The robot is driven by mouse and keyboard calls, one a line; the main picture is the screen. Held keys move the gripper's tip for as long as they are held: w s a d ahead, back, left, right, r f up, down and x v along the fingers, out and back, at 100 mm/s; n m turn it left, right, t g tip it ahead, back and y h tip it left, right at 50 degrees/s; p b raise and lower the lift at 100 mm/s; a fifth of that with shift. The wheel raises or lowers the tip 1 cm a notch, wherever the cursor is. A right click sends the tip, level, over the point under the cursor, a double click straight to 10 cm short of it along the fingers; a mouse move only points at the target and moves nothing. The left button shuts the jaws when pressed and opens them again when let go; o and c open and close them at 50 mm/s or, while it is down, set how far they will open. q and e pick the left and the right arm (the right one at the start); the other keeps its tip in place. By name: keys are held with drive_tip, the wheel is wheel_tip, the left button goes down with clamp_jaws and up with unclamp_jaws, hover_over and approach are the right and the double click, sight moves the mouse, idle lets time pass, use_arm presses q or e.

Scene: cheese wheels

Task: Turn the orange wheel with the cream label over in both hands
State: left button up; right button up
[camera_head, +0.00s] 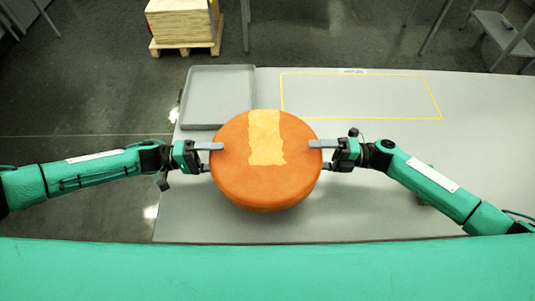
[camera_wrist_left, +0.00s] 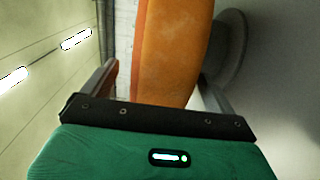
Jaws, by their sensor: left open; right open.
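The orange wheel (camera_head: 230,175) lies with its broad face up, between my two arms above the near part of the table. Its cream label (camera_head: 265,138) runs as a strip from the far rim past the middle. My left gripper (camera_head: 213,156) is open at the wheel's left rim, one finger over the top face and the other lower. In the left wrist view the wheel's rim (camera_wrist_left: 175,50) stands between the spread fingers, with a gap at the left finger. My right gripper (camera_head: 319,155) is open at the right rim in the same way. The lower fingertips are partly hidden by the wheel.
A grey tray (camera_head: 220,72) stands on the table (camera_head: 370,215) behind the wheel at the left. A yellow outlined rectangle (camera_head: 360,119) at the back right is empty. A wooden pallet (camera_head: 187,47) stands on the floor beyond.

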use_arm(q)
drive_tip(key=shift+a, duration=0.1)
drive_tip(key=a, duration=0.9)
use_arm(e)
drive_tip(key=d, duration=0.9)
idle(0.5)
